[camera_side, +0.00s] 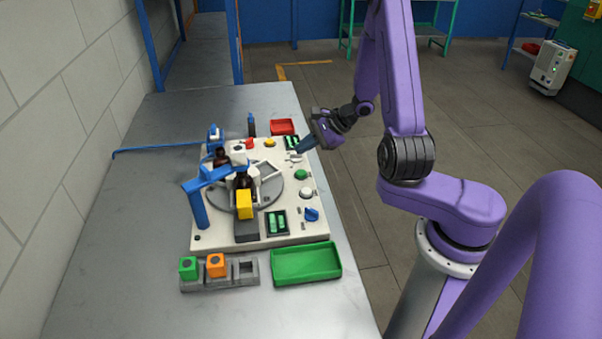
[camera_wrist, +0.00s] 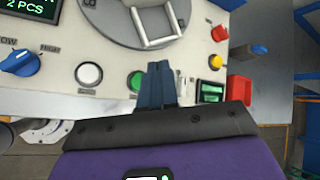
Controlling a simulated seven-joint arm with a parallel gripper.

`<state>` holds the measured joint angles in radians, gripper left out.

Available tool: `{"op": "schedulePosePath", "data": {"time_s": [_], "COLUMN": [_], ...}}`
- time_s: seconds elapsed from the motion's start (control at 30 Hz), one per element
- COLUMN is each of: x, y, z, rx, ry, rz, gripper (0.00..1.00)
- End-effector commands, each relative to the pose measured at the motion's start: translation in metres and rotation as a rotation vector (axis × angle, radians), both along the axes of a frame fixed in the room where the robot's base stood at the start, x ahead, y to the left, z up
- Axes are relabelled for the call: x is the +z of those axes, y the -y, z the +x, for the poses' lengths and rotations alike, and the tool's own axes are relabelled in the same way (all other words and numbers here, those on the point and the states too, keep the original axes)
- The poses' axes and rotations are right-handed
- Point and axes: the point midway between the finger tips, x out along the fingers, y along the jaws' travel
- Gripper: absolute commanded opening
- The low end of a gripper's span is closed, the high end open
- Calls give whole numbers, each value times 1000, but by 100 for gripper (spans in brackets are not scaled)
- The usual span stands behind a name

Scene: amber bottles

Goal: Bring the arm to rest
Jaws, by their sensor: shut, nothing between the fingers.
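My gripper (camera_side: 302,146) is at the right edge of the table in the side view, over the back right part of the white panel. It is shut and empty. In the wrist view its blue fingers (camera_wrist: 158,85) lie together, between the green button (camera_wrist: 135,81) and a small green display (camera_wrist: 211,91). A gap below the fingers is hard to judge. Dark amber bottles (camera_side: 243,181) stand on the panel's turntable, partly hidden by blue and yellow parts.
The white panel (camera_side: 215,238) carries a grey turntable (camera_side: 275,194), a blue arm (camera_side: 198,205) and several buttons. A green tray (camera_side: 306,263), a grey holder (camera_side: 215,283) with green and orange blocks, and a red tray (camera_side: 282,127) stand around it. The table's left side is mostly clear.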

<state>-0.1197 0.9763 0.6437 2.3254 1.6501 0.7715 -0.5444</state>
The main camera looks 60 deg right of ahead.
Motion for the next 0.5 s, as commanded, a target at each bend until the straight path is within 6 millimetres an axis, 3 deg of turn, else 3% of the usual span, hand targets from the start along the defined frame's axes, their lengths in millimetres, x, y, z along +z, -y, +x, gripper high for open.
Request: {"op": "schedulePosePath", "data": {"time_s": [0.17,0.5], "x": [6,37], "y": [-13,-91], "z": [5,10], "rx": [74,514], "ry": [6,31], "rz": [-9,-63], "gripper": [0,0]}}
